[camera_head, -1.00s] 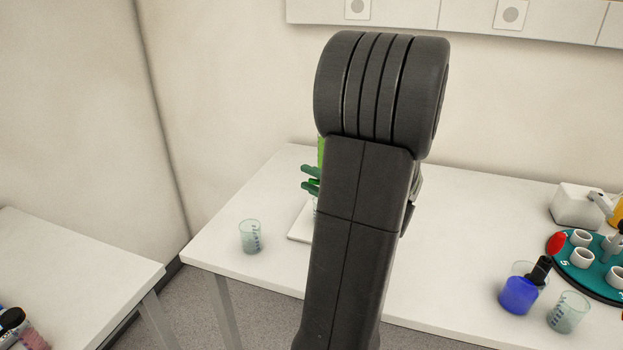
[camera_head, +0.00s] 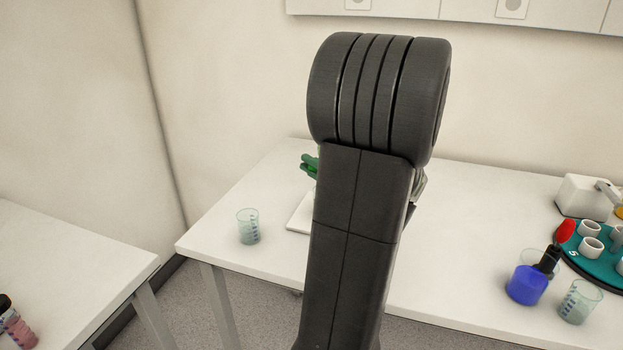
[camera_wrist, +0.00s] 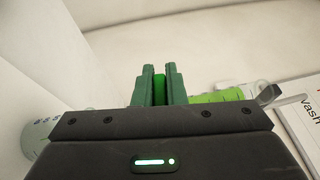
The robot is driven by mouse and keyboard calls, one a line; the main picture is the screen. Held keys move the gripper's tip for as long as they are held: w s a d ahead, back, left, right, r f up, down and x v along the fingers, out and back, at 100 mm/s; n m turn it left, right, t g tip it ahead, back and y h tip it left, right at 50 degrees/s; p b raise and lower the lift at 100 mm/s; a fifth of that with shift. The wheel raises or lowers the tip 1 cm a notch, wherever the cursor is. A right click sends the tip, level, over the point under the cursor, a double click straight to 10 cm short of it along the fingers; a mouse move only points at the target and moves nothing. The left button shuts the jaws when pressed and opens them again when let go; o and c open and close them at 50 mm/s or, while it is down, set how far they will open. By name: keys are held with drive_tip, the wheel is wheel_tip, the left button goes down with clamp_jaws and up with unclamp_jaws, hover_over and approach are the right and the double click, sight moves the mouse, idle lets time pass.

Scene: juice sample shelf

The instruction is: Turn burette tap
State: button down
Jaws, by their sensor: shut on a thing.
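The burette tap (camera_wrist: 159,90) is a bright green piece between the two dark green fingers of my gripper (camera_wrist: 160,86) in the wrist view. My gripper is shut on it. A bright green tube, seemingly the burette (camera_wrist: 212,97), lies just right of the fingers, partly hidden by the gripper body. In the head view the green fingertips (camera_head: 309,165) show at the left edge of my arm. My arm hides the tap and most of the burette there. A white base plate (camera_head: 302,216) shows below the fingertips.
A clear beaker (camera_head: 248,226) stands left of the plate on the white table (camera_head: 450,260); a beaker also shows in the wrist view (camera_wrist: 40,132). A blue bottle (camera_head: 526,285), another beaker (camera_head: 580,301) and a teal carousel (camera_head: 585,258) stand at the right. A wall rises behind.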

drive_tip(key=shift+f+m+t+y+b, duration=0.25)
drive_tip(key=shift+m+t+y+b, duration=0.35)
drive_tip(key=shift+b, duration=1.45)
drive_tip(key=shift+r+m+t+b, duration=0.3)
drive_tip(key=shift+r+t+b, duration=0.1)
drive_tip(key=shift+t+b, duration=0.4)
drive_tip(key=c, duration=1.5)
unclamp_jaws()
drive_tip(key=shift+d, duration=0.1)
drive_tip(key=shift+b+v, duration=0.35)
drive_tip(key=shift+v, duration=3.45)
